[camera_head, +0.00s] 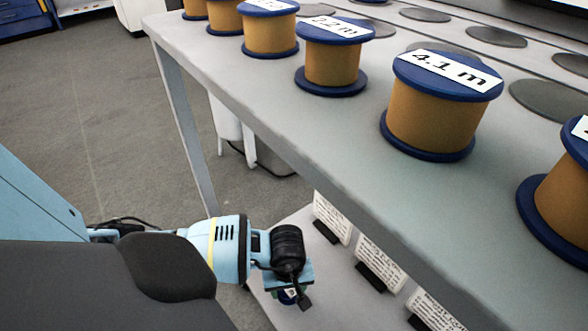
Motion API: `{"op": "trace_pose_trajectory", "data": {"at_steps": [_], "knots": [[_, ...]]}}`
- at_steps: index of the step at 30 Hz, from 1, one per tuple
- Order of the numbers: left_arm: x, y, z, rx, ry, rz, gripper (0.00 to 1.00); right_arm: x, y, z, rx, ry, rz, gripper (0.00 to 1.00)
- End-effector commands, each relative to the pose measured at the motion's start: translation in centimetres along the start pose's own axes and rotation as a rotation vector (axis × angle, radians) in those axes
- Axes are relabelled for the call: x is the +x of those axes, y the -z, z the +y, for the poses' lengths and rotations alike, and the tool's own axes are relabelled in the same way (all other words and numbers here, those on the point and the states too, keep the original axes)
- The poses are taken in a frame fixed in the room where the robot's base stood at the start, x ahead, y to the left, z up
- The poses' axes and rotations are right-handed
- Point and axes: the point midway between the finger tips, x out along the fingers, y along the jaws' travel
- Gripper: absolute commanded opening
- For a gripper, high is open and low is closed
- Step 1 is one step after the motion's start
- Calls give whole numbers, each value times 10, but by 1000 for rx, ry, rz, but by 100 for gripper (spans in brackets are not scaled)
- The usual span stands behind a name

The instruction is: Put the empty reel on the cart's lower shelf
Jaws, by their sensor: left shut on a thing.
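My left gripper (293,290) reaches in from the left, low beside the bench, and points down. It is shut on a small blue thing (287,298), mostly hidden behind the fingers; it looks like part of a reel, but I cannot tell whether it is empty. A pale grey lower shelf (335,302) lies below and around the gripper in the picture. I cannot tell whether the held thing touches it. My right gripper is not in view.
Several copper-coloured reels with blue flanges, one labelled 4.1 m (436,110), stand on the grey bench top (300,125) above. Its front edge overhangs the lower shelf. White label cards (332,217) stand along the shelf at right. Open floor (100,130) is at left.

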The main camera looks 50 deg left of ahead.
Motion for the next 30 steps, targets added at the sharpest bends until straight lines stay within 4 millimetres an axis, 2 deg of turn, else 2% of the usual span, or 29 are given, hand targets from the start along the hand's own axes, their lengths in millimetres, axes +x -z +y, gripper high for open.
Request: {"op": "trace_pose_trajectory", "data": {"at_steps": [3,10,14,18,20,30], "knots": [[2,8,4,0,2,0,29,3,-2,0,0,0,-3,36],[1,12,6,0,0,1,29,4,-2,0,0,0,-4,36],[4,23,13,-2,0,0,29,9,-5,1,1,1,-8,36],[30,19,11,0,3,-5,29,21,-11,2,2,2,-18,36],[36,20,11,-1,3,-3,29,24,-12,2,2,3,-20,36],[38,21,11,1,0,1,29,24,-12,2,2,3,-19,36]]}}
